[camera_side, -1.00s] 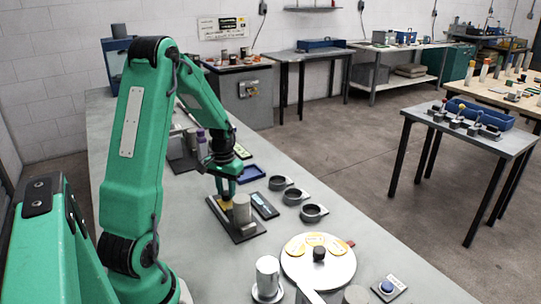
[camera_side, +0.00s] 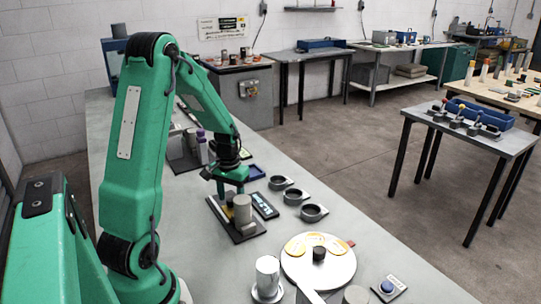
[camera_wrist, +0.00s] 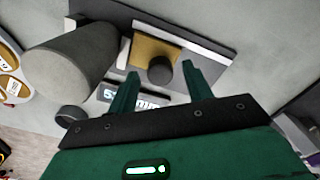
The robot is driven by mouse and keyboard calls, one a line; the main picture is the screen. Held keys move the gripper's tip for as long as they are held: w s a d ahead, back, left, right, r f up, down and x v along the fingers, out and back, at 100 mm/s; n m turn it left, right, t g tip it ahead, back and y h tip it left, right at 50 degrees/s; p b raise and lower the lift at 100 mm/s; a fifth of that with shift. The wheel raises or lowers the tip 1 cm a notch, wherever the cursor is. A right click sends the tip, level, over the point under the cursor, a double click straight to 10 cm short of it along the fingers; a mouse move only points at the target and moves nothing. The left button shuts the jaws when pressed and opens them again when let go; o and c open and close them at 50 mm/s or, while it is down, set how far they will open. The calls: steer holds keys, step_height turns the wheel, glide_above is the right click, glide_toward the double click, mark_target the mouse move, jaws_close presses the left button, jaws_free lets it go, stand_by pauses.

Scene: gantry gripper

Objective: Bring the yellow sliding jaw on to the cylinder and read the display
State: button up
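The yellow sliding jaw (camera_wrist: 150,50) shows in the wrist view with a round dark knob (camera_wrist: 160,70) on it. My gripper (camera_wrist: 160,67) is open, with one finger on each side of the knob and a gap on both sides. The grey cylinder (camera_wrist: 72,62) stands to the left of the jaw; I cannot tell whether they touch. In the side view my gripper (camera_side: 230,188) is low over the gauge, just behind the cylinder (camera_side: 243,211). The display (camera_side: 265,206) lies beside the gauge; in the wrist view it (camera_wrist: 118,96) is partly hidden and its digits are unreadable.
The gauge's dark base plate (camera_side: 246,237) lies on the grey bench. Several round dark cups (camera_side: 313,213) stand to its right. A round plate (camera_side: 325,268) with yellow labels and a metal cylinder (camera_side: 267,272) are nearer the camera.

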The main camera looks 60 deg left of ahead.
mark_target(231, 199)
stand_by(0.3)
steer(key=shift+r, duration=3.9)
steer(key=shift+d+r, duration=0.15)
steer(key=shift+d, duration=0.05)
steer(key=shift+m+t+y, duration=0.3)
steer(key=shift+m+t, duration=0.3)
steer(key=shift+m, duration=0.2)
steer(key=d+r, duration=0.1)
steer(key=d, duration=0.1)
steer(key=d+r, duration=0.4)
steer(key=shift+w+d, duration=0.15)
steer(key=shift+w, duration=0.15)
steer(key=s+d+r+m+t, duration=0.2)
steer(key=s+d+r, duration=0.1)
steer(key=d, duration=0.5)
steer(key=s+d+r+m+t, duration=0.2)
steer(key=s+d+r+m, duration=0.1)
steer(key=d, duration=0.6)
steer(key=shift+s+r, duration=0.75)
steer(key=shift+s, duration=0.4)
